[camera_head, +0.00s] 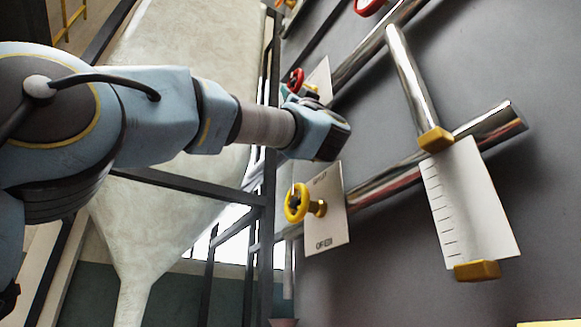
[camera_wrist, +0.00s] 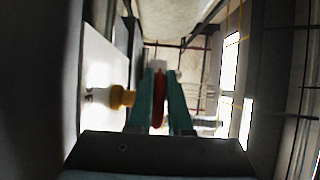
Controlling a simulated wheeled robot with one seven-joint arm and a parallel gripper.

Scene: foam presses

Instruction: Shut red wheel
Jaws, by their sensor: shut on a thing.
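The red wheel (camera_head: 297,80) shows in the head view just beyond the end of my arm, on a brass stem in front of a white plate (camera_head: 319,78). In the wrist view the red wheel (camera_wrist: 159,98) is edge-on between the two green fingers of my gripper (camera_wrist: 160,85). The fingers are shut on its rim. The brass stem (camera_wrist: 122,96) and the white plate show to the left of the fingers. In the head view my gripper's fingers are mostly hidden behind the wrist.
A yellow wheel (camera_head: 296,203) on a plate is below my wrist. Another red wheel (camera_head: 368,4) is at the top edge. Shiny pipes (camera_head: 412,85) run along the grey wall (camera_head: 400,280). A white scale plate (camera_head: 469,205) hangs at right. A dark metal frame (camera_head: 268,180) stands left of the wheels.

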